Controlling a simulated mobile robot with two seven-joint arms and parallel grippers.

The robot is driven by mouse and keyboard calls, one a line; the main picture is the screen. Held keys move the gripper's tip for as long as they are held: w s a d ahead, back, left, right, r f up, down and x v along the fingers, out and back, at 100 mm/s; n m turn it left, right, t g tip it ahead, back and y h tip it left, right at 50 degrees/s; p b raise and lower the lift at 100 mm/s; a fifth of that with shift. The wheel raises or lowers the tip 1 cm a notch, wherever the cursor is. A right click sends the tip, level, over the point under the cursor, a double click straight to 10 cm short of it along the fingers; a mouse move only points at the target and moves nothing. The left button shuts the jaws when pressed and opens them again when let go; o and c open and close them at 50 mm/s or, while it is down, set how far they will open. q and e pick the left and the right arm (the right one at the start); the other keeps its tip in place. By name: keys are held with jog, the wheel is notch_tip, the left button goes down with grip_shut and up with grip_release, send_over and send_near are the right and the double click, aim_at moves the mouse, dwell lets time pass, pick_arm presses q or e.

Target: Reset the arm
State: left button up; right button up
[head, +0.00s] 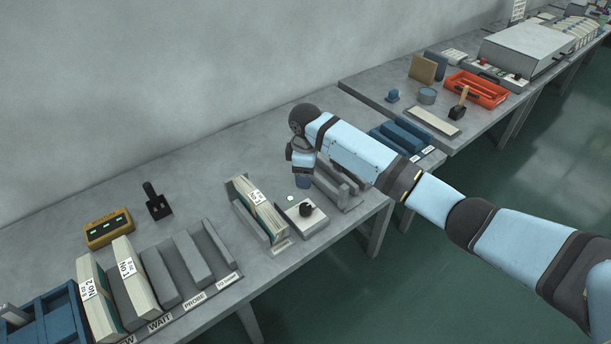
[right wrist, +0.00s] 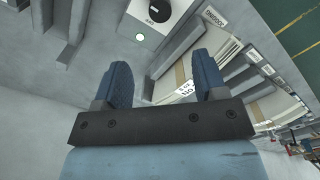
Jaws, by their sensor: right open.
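My right arm reaches in from the right in the head view and bends down over the table. My right gripper (head: 304,182) points down beside the small white box with a black knob (head: 307,213). In the right wrist view its two blue fingers (right wrist: 163,85) stand apart with nothing between them. The box (right wrist: 150,22) with its knob and a pale green light shows just past the fingers there. My left gripper is not in view.
A rack of cream boards (head: 260,208) stands left of the knob box. Labelled slots (head: 190,262), a yellow meter (head: 109,229) and a black tool (head: 156,201) are further left. A red tray (head: 476,89) and a mallet (head: 459,103) lie on the right table. Bare tabletop lies behind the racks.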

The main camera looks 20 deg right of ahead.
jog(key=s+a+f+m+t+y, duration=0.1)
jog(key=s+a+f+m, duration=0.15)
jog(key=s, duration=0.75)
jog(key=s+a+f+m+y, duration=0.15)
jog(key=s+f, duration=0.25)
jog(key=s, duration=0.6)
jog(key=s+d+r+m+t+h, duration=0.1)
jog(key=s+d+r+m, duration=0.1)
jog(key=s+d, duration=0.35)
jog(key=s+d+r+m+t+h, duration=0.1)
jog(key=s+d+r+m, duration=0.15)
jog(key=s, duration=0.65)
jog(key=s+d+r+m+t, duration=0.1)
jog(key=s+d+m, duration=0.2)
jog(key=s, duration=0.4)
jog(key=w+a+f+n+t+y+p, duration=0.1)
jog(key=w+a+f+t, duration=0.2)
jog(key=f, duration=0.3)
jog(key=w+a+f+t+y, duration=0.1)
jog(key=w+a+f+t, duration=0.2)
jog(key=f+t, duration=0.1)
jog(key=shift+w+a+f+n+y+p, duration=0.35)
jog(key=shift+w+f+p, duration=0.05)
jog(key=shift+f, duration=0.5)
